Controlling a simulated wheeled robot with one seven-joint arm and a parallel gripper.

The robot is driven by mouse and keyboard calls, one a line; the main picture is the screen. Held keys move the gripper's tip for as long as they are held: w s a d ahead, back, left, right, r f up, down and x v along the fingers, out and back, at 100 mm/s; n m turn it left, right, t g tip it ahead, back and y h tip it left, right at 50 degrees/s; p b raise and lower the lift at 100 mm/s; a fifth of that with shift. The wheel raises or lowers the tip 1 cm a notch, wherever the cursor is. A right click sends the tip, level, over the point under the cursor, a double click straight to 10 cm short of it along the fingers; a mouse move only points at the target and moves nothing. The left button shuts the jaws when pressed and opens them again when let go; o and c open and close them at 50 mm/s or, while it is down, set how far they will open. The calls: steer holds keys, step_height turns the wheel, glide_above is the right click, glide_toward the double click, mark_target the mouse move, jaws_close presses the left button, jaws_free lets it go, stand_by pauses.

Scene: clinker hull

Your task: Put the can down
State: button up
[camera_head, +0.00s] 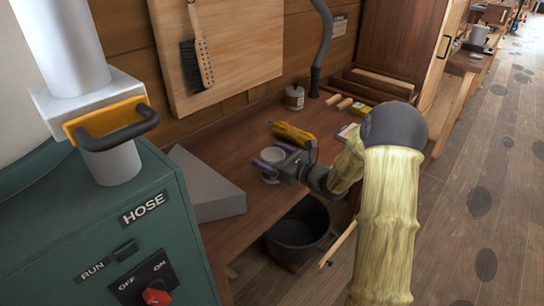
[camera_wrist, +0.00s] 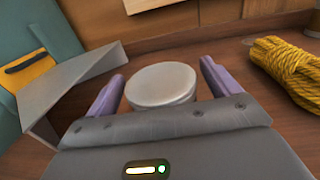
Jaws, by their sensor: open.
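The can (camera_wrist: 161,84) is pale with a flat round top. It stands upright on the wooden bench (camera_wrist: 215,62), between the two purple fingers of my gripper (camera_wrist: 160,88) in the wrist view. The fingers are apart, with a visible gap to the can on the right side and a narrower one on the left. In the head view, the can (camera_head: 270,178) is partly hidden by my gripper (camera_head: 273,161), which reaches over the bench from the right.
A grey wedge-shaped block (camera_head: 212,188) lies left of the can. A yellow rope coil (camera_head: 293,134) lies behind my gripper. A small jar (camera_head: 295,97) stands farther back. A dark bucket (camera_head: 298,232) is below the bench edge. A green machine (camera_head: 95,235) stands at left.

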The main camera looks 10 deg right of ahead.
steer(key=shift+s+r, duration=0.1)
steer(key=shift+s+d, duration=0.1)
steer(key=shift+d, duration=0.05)
steer(key=v, duration=1.1)
steer(key=shift+s+d, duration=0.2)
steer(key=shift+s, duration=0.15)
